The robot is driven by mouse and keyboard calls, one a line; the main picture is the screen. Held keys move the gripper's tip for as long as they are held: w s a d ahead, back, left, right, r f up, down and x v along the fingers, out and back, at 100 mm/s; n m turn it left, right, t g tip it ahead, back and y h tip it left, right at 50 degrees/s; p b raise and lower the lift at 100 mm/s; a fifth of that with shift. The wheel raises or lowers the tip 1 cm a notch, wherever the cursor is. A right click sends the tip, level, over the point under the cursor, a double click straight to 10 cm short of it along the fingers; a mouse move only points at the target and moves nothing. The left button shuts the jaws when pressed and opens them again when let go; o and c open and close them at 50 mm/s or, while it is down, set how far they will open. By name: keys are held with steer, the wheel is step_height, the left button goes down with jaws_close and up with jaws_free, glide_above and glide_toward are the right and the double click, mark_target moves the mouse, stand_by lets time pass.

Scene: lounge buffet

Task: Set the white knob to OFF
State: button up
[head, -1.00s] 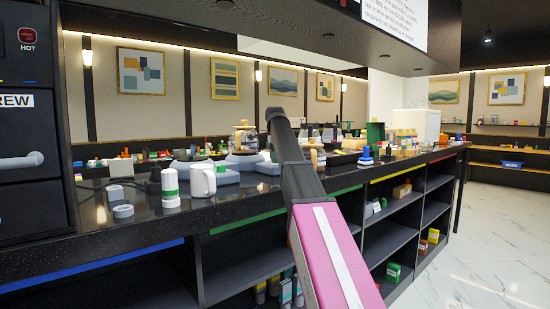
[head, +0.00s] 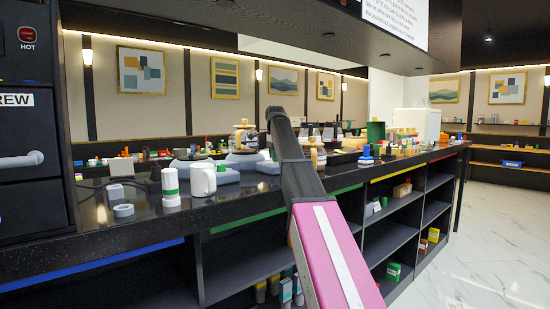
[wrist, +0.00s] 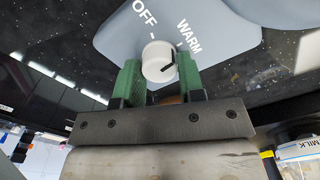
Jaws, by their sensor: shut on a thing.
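The white knob (wrist: 157,60) sits on a blue-grey panel (wrist: 225,32) in the wrist view. The panel has the white labels OFF and WARM, each with a short tick. The knob's black pointer line lies on its right side, toward the WARM side and away from the OFF tick. My gripper (wrist: 160,78) has its green fingers on either side of the knob, shut on it. In the head view my arm crosses the middle of the picture, and I cannot make out the gripper or the knob there.
A white mug (head: 202,180) and a white cylinder with a green band (head: 170,187) stand on the black counter, left of my arm. A glass pot (head: 244,138) stands farther back. A milk carton (wrist: 302,150) shows at the wrist view's lower right. White floor lies open at right.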

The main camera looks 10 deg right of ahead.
steer(key=n, duration=1.2)
steer(key=shift+w, duration=0.1)
steer(key=shift+a, duration=0.1)
stand_by(0.3)
steer(key=o, duration=0.9)
